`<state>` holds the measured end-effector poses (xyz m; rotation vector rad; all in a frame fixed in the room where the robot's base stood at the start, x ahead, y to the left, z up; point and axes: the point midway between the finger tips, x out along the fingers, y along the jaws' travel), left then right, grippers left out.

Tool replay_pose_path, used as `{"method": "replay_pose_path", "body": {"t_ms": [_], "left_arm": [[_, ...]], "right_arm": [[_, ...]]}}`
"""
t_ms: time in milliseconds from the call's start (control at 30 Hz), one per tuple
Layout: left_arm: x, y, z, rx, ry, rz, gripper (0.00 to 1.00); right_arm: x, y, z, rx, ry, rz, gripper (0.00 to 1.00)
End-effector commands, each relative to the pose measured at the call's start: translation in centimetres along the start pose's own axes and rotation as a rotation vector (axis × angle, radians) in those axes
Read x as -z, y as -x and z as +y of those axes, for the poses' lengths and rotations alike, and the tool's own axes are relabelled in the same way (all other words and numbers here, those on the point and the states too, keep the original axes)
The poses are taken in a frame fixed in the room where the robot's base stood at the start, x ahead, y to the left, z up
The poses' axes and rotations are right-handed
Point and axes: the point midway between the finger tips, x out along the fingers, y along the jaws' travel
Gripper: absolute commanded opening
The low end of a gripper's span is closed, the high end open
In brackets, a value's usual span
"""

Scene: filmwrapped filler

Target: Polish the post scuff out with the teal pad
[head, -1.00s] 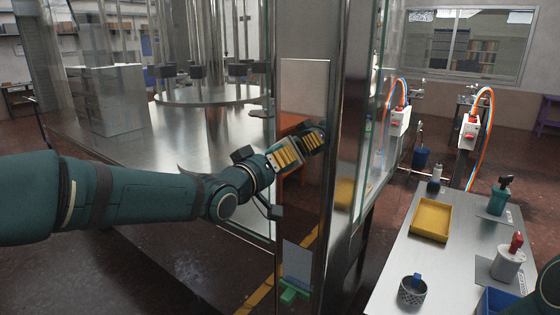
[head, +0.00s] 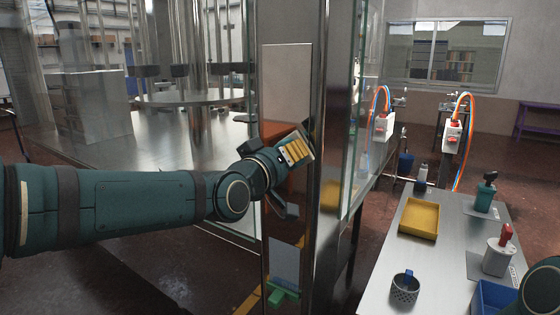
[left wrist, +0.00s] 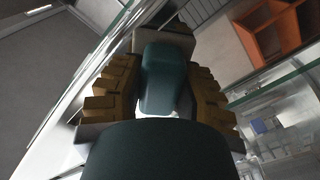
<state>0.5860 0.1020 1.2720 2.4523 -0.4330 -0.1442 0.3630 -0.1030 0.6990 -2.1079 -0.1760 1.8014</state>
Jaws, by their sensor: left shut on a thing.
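The tall steel post (head: 331,160) stands upright just right of the picture's middle in the head view. My left gripper (head: 303,148) is right at its face, with its yellow finger pads toward the metal. In the left wrist view my left gripper (left wrist: 165,85) is shut on the teal pad (left wrist: 160,78), which sits between the yellow-padded fingers. The pad is hidden in the head view, and I cannot tell whether it touches the post. I cannot make out the scuff. My right gripper is out of view.
Glass panels (head: 352,130) flank the post. White hose-fed units (head: 383,126) stand behind.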

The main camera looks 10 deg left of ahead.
Motion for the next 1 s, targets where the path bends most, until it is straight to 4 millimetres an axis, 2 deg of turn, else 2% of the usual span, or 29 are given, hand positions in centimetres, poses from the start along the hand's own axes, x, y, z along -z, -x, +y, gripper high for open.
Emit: {"method": "replay_pose_path", "body": {"t_ms": [333,733,1000], "left_arm": [[-0.3,-0.3,0.5,0.0,0.0,0.0,0.01],[1.6,-0.1,-1.9,0.002,-0.001,0.002,0.0],[2.1,-0.1,-2.5,0.003,0.0,0.001,0.0]], "right_arm": [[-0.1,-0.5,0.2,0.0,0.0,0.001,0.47],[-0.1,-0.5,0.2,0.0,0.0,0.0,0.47],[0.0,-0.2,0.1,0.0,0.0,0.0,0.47]]}}
